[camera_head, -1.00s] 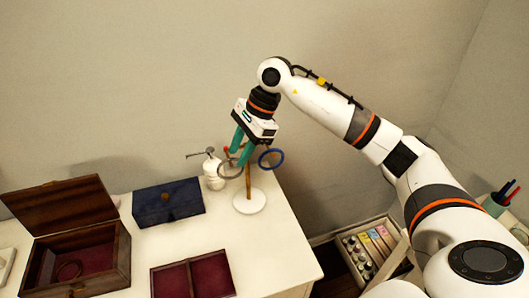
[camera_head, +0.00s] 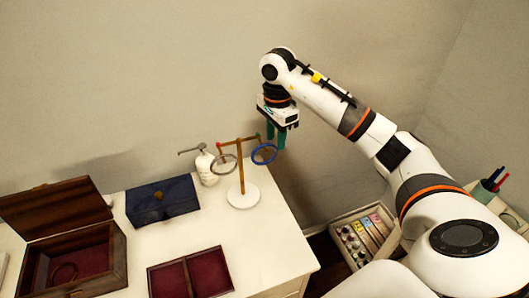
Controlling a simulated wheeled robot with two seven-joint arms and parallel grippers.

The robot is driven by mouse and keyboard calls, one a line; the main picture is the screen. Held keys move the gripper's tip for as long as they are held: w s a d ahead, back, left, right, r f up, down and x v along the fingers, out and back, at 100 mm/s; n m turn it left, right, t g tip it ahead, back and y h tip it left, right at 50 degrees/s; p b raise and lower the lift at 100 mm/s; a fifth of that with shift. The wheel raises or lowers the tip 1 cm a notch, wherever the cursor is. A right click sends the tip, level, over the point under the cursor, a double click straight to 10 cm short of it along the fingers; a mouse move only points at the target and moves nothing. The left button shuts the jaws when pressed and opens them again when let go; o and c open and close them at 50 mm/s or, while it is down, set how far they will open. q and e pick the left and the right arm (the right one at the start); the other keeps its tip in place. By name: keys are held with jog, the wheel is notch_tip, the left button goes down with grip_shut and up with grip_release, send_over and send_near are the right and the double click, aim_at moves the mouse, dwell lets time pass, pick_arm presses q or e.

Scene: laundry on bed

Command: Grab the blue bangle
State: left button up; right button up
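The blue bangle (camera_head: 264,154) hangs from the right end of the wooden crossbar of a small stand (camera_head: 242,185) with a round white base. A grey bangle (camera_head: 223,164) hangs at the left end. My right gripper (camera_head: 276,143), with teal fingers pointing down, is just above and right of the blue bangle. Its two fingers look apart, and nothing is clearly held between them. Whether a finger touches the bangle cannot be told from this angle. My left gripper is out of view.
A white pump bottle (camera_head: 207,168) stands left of the stand, close to a dark blue box (camera_head: 162,201). An open wooden box (camera_head: 118,262) and a red-lined tray (camera_head: 190,276) lie nearer.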

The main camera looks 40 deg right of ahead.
aim_at(275, 149)
notch_tip(275, 149, down, 4)
jog(key=shift+f+p, duration=0.15)
jog(key=shift+p, duration=1.1)
jog(key=shift+f, duration=0.35)
jog(key=shift+c, duration=0.3)
grip_shut()
